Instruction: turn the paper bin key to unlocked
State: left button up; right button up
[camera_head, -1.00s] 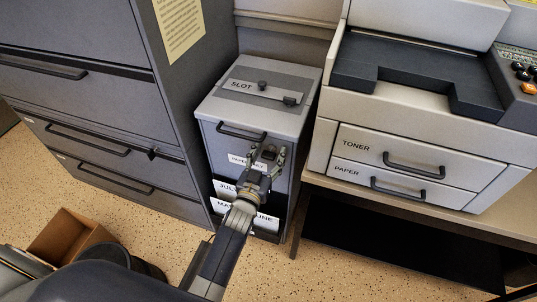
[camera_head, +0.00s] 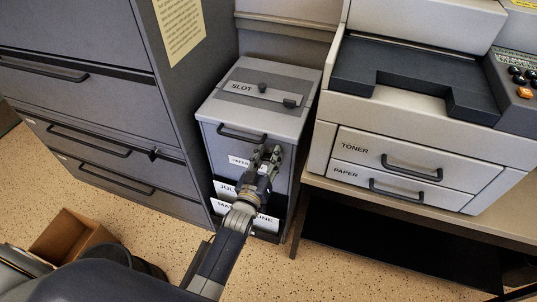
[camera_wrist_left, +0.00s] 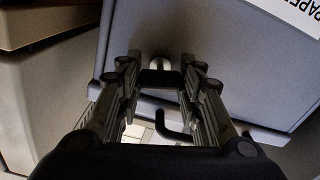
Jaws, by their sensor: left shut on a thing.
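The grey paper bin (camera_head: 285,122) stands between the filing cabinet and the copier stand, with a black handle (camera_head: 241,133) and a partly covered white label on its front. My left gripper (camera_head: 267,153) is at the bin's upper front, right of the label. In the left wrist view, the fingers of my left gripper (camera_wrist_left: 160,82) are closed about the dark key (camera_wrist_left: 160,78). A round silver lock (camera_wrist_left: 161,64) shows just beyond the key, on the bin's front. How far the key is turned cannot be told. My right gripper is not in view.
A dark filing cabinet (camera_head: 85,110) stands close on the left. The copier (camera_head: 400,140) with toner and paper drawers sits on a stand at the right. White month signs (camera_head: 232,212) are low on the bin. An open cardboard box (camera_head: 70,237) is on the floor.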

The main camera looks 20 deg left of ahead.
pick_arm(q)
jog(key=n, duration=0.3)
jog(key=shift+n+p, duration=0.4)
jog(key=n, duration=0.3)
jog(key=shift+a+f, duration=0.1)
jog(key=shift+f, duration=0.05)
jog(key=n, duration=0.4)
jog(key=n+b, duration=0.1)
jog(key=n, duration=0.2)
jog(key=shift+f, duration=0.1)
jog(key=shift+n, duration=0.6)
jog(key=shift+b, duration=0.3)
jog(key=o, duration=1.1)
